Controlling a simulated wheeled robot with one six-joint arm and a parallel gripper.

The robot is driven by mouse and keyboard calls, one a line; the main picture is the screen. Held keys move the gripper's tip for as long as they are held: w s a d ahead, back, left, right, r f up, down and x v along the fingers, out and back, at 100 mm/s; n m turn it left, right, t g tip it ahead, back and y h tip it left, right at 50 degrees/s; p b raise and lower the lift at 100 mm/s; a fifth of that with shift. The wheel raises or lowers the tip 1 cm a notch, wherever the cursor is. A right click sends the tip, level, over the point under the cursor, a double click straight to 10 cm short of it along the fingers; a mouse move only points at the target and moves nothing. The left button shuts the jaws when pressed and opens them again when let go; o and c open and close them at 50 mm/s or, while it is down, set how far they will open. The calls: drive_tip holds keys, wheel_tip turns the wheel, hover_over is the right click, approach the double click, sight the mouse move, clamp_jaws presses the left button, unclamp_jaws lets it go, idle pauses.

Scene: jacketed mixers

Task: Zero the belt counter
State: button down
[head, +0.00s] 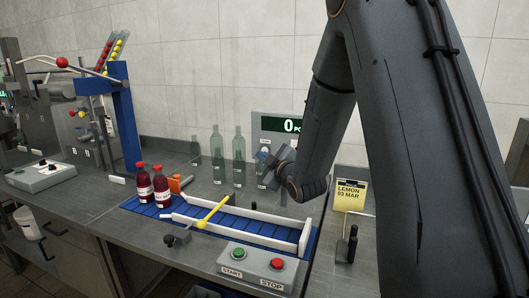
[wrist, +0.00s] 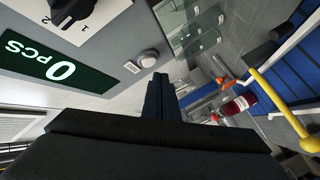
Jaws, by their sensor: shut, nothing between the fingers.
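The belt counter is a grey panel (head: 279,122) standing behind the belt. Its green display reads 0 in the head view, and the display (wrist: 58,72) reads 0 PCS in the wrist view. A round pale button (wrist: 148,59) with a small label beside it sits on the panel. A black rotary knob (wrist: 72,10) with marks 1 and 2 is on the same panel. My gripper (head: 268,155) is in front of the panel's lower part. In the wrist view its fingers (wrist: 160,80) are together, empty, and just below the button in the picture; contact cannot be told.
A blue belt (head: 250,228) with white rails and a yellow bar (head: 215,211) runs in front. Two red bottles (head: 152,187) stand at its left end. Clear glass bottles (head: 218,155) stand left of the panel. A start/stop box (head: 257,267) is at the front edge.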

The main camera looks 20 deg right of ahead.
drive_tip(key=shift+s+a, duration=0.65)
drive_tip(key=shift+s, duration=0.3)
drive_tip(key=shift+s+a, duration=0.65)
drive_tip(key=shift+s, duration=0.25)
drive_tip(key=s+f+m+g+h, duration=0.1)
drive_tip(key=s+f+m+g, duration=0.3)
drive_tip(key=s, duration=0.6)
drive_tip(key=s+f+m+g+h, duration=0.1)
drive_tip(key=s+f+m+g, duration=0.3)
drive_tip(key=s, duration=0.5)
drive_tip(key=s+f+m+g+h, duration=0.1)
drive_tip(key=s+f+m+g, duration=0.2)
drive_tip(key=s, duration=0.7)
drive_tip(key=shift+s+f+m+g, duration=0.2)
drive_tip(key=shift+f+g, duration=0.3)
drive_tip(key=shift+g, duration=0.35)
drive_tip(key=shift+s+f+m+g, duration=0.1)
drive_tip(key=shift+f+m+g, duration=0.1)
drive_tip(key=shift+f+g, duration=0.45)
drive_tip(key=s, duration=0.1)
drive_tip(key=s+f+g, duration=0.1)
drive_tip(key=s+g, duration=0.1)
drive_tip(key=shift+s+d+f, duration=0.1)
drive_tip(key=shift+s+f, duration=0.15)
drive_tip(key=shift+s, duration=0.05)
